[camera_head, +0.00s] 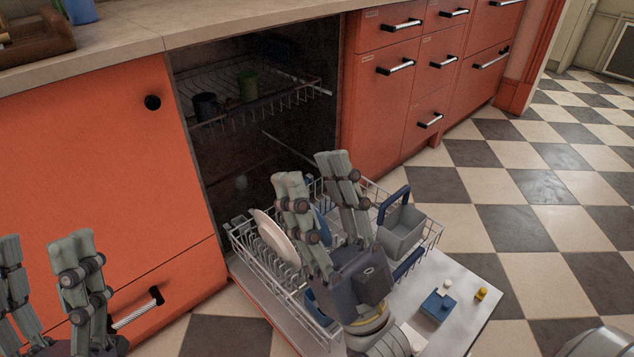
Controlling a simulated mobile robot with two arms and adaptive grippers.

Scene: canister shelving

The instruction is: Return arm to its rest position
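My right gripper (313,170) reaches in over the pulled-out lower rack of the dishwasher, with its fingers apart and nothing seen between them. Its body hides part of the rack. My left gripper (41,244) is at the bottom left corner, in front of the orange cabinet front. Its fingers are apart with nothing seen between them, and its lower part is cut off by the picture's edge.
The lower rack (268,278) holds a white plate (276,238) and a grey basket (401,230) with a blue handle. The open dishwasher door (463,313) carries a blue block (437,307) and a yellow piece (481,294). Checkered floor (540,230) is clear at right.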

